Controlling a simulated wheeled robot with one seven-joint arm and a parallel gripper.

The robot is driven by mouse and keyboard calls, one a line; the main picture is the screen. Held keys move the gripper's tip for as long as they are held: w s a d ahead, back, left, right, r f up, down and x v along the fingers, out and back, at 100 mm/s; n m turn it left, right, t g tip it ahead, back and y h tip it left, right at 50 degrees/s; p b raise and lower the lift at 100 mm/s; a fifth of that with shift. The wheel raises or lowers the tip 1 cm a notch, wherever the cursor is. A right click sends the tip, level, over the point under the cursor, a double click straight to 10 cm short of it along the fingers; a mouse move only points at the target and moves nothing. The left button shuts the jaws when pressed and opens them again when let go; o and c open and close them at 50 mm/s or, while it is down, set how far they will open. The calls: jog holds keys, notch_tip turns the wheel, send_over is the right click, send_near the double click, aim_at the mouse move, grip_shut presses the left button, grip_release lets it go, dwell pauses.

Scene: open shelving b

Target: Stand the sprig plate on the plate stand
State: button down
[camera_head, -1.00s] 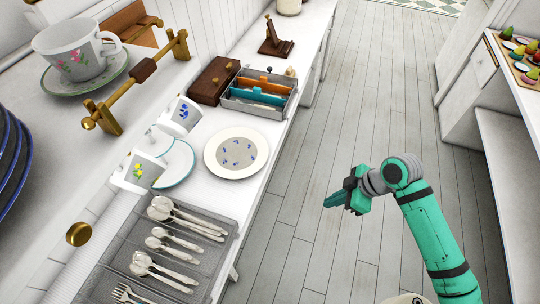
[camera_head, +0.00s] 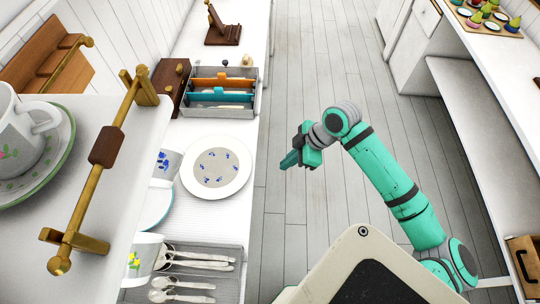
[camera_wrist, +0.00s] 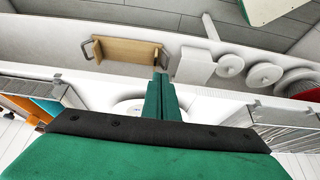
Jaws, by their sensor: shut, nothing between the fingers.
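The sprig plate (camera_head: 216,167), white with small blue sprigs on a greyish centre, lies flat on the white counter in the head view. A dark brown wooden stand (camera_head: 222,30), which looks like the plate stand, is farther back on the same counter, with no plate on it. My gripper (camera_head: 288,160) is shut and empty, over the floor to the right of the plate and apart from it. The wrist view shows its green fingers (camera_wrist: 162,97) together, with part of a white round dish behind them, too hidden to identify.
A grey caddy with orange and teal dividers (camera_head: 222,90) stands between plate and stand, beside a dark wooden box (camera_head: 172,85). Mugs (camera_head: 165,165) and a cutlery tray (camera_head: 230,262) are near the plate. A brass rail (camera_head: 105,165) edges the left shelf. The aisle floor is clear.

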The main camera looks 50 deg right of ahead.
send_near(249, 169)
jog(key=x, duration=0.5)
jog(key=shift+w+a+f, duration=0.2)
jog(key=shift+w, duration=0.05)
jog(key=shift+f, duration=0.55)
